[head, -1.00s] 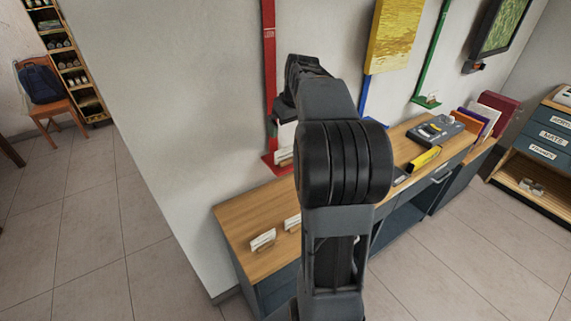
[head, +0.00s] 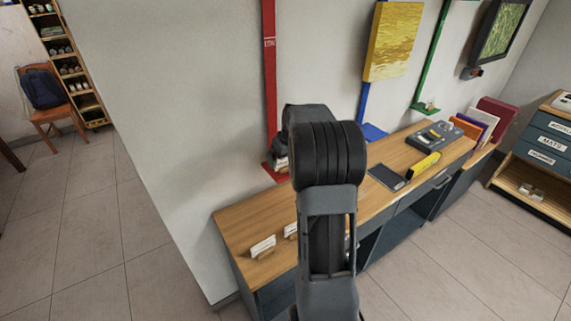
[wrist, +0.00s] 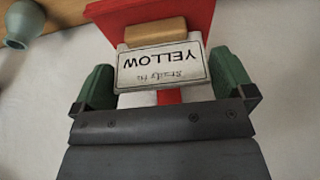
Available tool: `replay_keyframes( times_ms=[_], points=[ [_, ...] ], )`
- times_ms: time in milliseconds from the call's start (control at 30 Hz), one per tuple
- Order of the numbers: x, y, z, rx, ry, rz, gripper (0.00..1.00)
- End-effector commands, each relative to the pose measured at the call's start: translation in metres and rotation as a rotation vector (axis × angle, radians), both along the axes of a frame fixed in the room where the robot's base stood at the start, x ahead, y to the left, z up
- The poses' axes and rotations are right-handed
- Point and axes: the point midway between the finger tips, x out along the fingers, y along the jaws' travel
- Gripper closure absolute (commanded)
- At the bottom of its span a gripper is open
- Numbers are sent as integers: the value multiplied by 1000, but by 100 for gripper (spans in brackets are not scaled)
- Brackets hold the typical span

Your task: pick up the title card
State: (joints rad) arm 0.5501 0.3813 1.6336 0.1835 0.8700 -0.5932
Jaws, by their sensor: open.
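The title card (wrist: 162,66) is white with a dark border and reads "YELLOW", upside down in the wrist view. It stands against a small wooden holder (wrist: 155,30) on the red ledge (wrist: 112,20). My gripper (wrist: 163,78) is open, with one green finger on each side of the card and gaps between fingers and card. In the head view, my arm hides the gripper and most of the card; part of the red ledge (head: 270,173) shows beside the arm, at the foot of a red strip.
Two more white cards, one at the front (head: 263,246) and one behind it (head: 291,231), stand on the wooden bench (head: 235,222). A dark flat tablet (head: 387,177) and a yellow object (head: 423,165) lie further right. A teal vase (wrist: 24,24) shows in the wrist view.

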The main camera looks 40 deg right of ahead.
Motion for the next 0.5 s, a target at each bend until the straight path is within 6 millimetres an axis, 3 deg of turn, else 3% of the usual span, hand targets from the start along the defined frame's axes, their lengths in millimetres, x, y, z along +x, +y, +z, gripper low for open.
replay_keyframes(
  times_ms=[200,433,500],
  points=[
    [5,0,-16,1,-1,1,0],
    [6,0,-18,0,-2,0,0],
    [6,0,-18,0,-2,0,5]
  ],
)
